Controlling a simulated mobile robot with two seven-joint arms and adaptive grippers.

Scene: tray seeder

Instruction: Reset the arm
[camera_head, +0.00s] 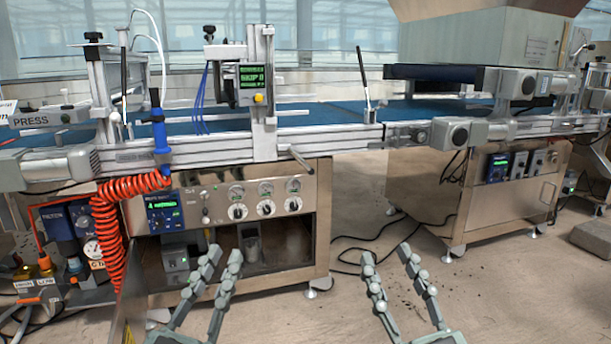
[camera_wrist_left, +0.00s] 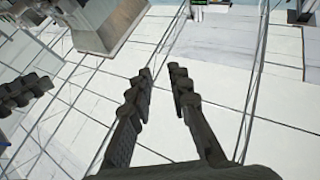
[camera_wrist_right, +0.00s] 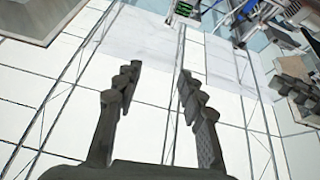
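My left gripper (camera_head: 222,262) is low in the head view, in front of the steel control cabinet, with its fingers apart and nothing between them. It also shows in the left wrist view (camera_wrist_left: 160,72), open and empty. My right gripper (camera_head: 388,257) is right of it in the head view, over the bare floor, with its fingers apart and empty. It also shows in the right wrist view (camera_wrist_right: 158,72), open and empty. Both grippers point up in the head picture and touch nothing that I can see.
The tray seeder's conveyor rail (camera_head: 340,137) runs across the head view. The steel control cabinet (camera_head: 320,215) stands behind my left gripper. A coiled orange hose (camera_head: 107,235) hangs at left, and a second cabinet (camera_head: 475,218) stands at right. Bare floor (camera_head: 360,200) lies between the cabinets.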

